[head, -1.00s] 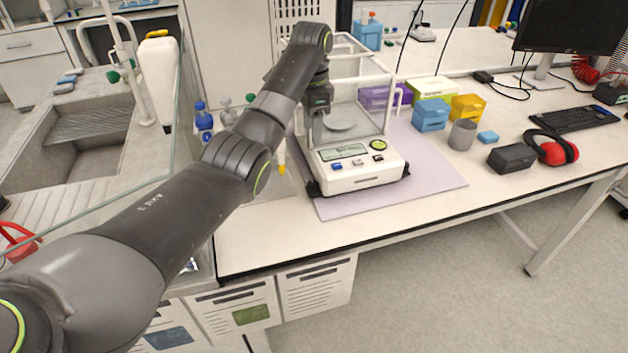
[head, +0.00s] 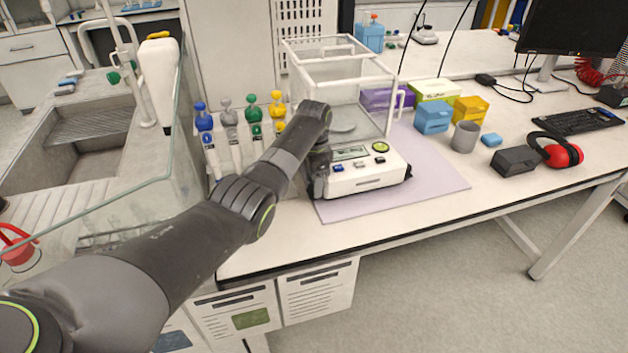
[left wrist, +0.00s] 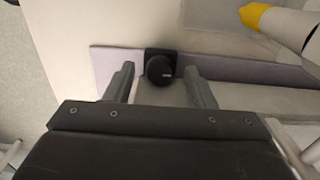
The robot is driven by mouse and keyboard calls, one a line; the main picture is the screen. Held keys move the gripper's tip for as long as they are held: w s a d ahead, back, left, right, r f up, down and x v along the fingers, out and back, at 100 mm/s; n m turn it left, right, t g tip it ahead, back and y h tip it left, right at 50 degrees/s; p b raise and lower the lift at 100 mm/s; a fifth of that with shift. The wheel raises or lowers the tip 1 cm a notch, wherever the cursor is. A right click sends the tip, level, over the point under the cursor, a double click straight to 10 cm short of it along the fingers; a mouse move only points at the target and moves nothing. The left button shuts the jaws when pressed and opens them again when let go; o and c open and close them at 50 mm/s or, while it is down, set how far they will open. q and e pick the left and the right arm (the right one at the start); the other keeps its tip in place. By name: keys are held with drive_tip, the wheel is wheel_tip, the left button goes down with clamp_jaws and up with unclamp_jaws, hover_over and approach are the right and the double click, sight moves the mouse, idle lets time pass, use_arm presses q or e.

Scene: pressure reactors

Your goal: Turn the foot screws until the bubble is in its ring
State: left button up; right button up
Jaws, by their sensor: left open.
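The balance (head: 370,178) is a white instrument with a clear draft shield, standing on a lilac mat. A round yellow-green level (head: 380,147) sits at the right of its front panel; the bubble is too small to make out. My left gripper (left wrist: 159,70) is open at the balance's front left corner. In the left wrist view a black round foot screw (left wrist: 160,68) shows between its two fingers, with a gap on both sides. In the head view my arm mostly hides that corner. My right gripper is not in view.
A rack of pipettes with coloured tops (head: 254,110) stands just left of the balance; a yellow pipette tip (left wrist: 254,15) shows near my gripper. Blue and yellow boxes, a grey cup (head: 465,136) and red earmuffs (head: 556,150) are to the right. The mat's front right is clear.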

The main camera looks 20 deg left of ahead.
use_arm(q)
drive_tip(key=shift+f, duration=0.15)
drive_tip(key=shift+c, duration=0.4)
drive_tip(key=c, duration=0.9)
drive_tip(key=shift+n+p, duration=0.3)
drive_tip(key=shift+p, duration=0.1)
drive_tip(key=shift+n, duration=0.4)
drive_tip(key=o, duration=1)
